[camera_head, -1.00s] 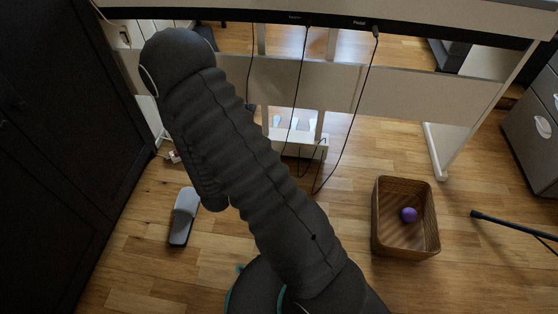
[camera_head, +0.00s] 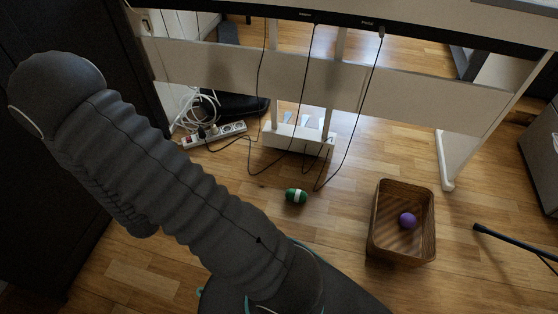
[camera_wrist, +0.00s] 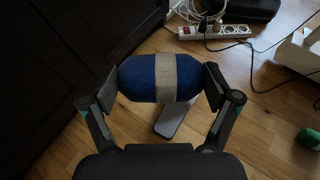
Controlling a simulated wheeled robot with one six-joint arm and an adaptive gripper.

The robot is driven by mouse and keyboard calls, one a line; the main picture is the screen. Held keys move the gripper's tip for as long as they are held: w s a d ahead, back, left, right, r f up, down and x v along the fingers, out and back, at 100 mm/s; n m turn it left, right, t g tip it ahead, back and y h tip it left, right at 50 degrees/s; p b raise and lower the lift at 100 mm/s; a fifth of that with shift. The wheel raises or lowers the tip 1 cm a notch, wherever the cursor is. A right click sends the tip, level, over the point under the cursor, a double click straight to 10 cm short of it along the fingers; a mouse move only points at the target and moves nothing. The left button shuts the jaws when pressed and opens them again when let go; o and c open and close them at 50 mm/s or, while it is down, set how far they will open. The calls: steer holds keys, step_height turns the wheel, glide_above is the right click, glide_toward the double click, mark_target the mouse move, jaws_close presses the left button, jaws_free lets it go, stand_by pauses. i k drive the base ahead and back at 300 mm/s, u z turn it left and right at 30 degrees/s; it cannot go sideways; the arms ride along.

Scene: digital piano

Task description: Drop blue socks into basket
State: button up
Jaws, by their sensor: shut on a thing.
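The blue socks (camera_wrist: 138,80) are a rolled blue bundle with a pale band around the middle. In the wrist view my gripper (camera_wrist: 160,82) is shut on them, one finger pad at each end, and holds them above the floor. The gripper and socks are hidden in the head view. The woven brown basket (camera_head: 376,232) stands on the floor at the right of the head view, well apart from my gripper. A purple ball (camera_head: 408,221) lies inside it.
A green roll with a white band (camera_head: 297,196) lies on the floor left of the basket. A power strip (camera_head: 214,135) and cables lie behind. The piano stand (camera_head: 445,160) is at the back, a dark cabinet (camera_head: 60,200) at left. A grey-white object (camera_wrist: 171,117) lies below the socks.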

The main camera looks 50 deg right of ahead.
mark_target(379, 239)
steer(key=u, duration=0.25)
steer(key=k, duration=2.45)
steer(key=z, duration=0.7)
steer(key=i, duration=0.95)
steer(key=z, duration=0.05)
